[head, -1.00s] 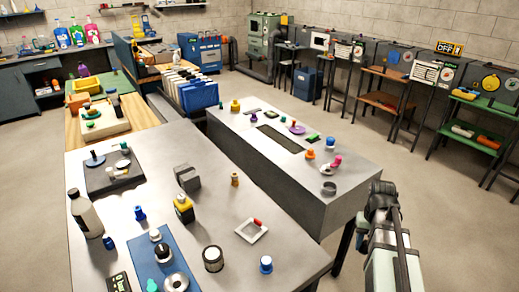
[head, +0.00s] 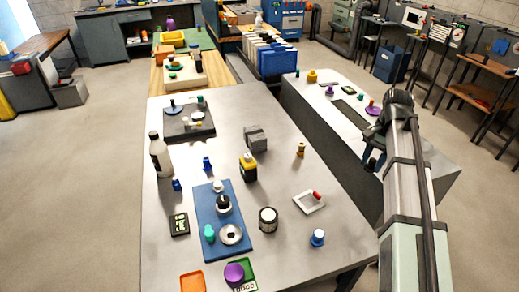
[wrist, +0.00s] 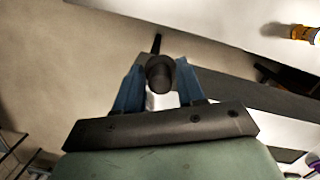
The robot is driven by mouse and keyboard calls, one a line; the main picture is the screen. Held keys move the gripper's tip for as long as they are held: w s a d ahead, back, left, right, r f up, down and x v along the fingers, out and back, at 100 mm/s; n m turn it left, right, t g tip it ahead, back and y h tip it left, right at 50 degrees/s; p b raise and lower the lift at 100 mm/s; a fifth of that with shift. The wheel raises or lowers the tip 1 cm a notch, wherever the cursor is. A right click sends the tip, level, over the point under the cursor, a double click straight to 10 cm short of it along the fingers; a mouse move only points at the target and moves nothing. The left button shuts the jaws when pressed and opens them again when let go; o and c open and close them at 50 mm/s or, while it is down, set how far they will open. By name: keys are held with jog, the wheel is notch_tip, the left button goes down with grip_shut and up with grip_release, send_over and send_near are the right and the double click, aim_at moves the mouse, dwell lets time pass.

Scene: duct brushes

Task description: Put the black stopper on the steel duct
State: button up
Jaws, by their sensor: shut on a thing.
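My gripper (head: 373,162) is at the right in the head view, above the gap beside the right bench. In the wrist view its blue fingers (wrist: 160,88) are shut on a dark, rounded piece, which appears to be the black stopper (wrist: 160,73). A thin dark stem shows beyond it. A round steel piece (head: 231,234), which may be the steel duct, lies on the blue board (head: 209,192) on the near bench, apart from my gripper. A black-topped round piece (head: 223,204) stands behind it.
The near bench (head: 275,205) also holds a white bottle (head: 160,157), a dark jar (head: 268,219), a white tray (head: 309,201), a blue knob (head: 317,238) and a yellow-and-black block (head: 248,168). The right bench (head: 420,170) is partly hidden by my arm.

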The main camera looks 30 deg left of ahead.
jog(key=w+a+n, duration=0.1)
jog(key=w+a, duration=0.1)
jog(key=a, duration=1.1)
jog(key=n, duration=0.3)
send_over(232, 165)
notch_tip(232, 165, down, 3)
jog(key=shift+h, duration=0.3)
jog(key=shift+w+a+f, duration=0.1)
jog(key=shift+w+f, duration=0.1)
jog(key=shift+f, duration=2.25)
jog(key=shift+w+f, duration=0.2)
jog(key=shift+f, duration=2.2)
jog(key=o, duration=1.1)
jog(key=shift+f, duration=0.15)
jog(key=shift+c, duration=0.2)
notch_tip(232, 165, up, 11)
jog(key=w, duration=0.1)
jog(key=shift+w+r, duration=0.2)
jog(key=shift+w, duration=0.2)
jog(key=shift+r, duration=0.4)
jog(key=shift+c, duration=1)
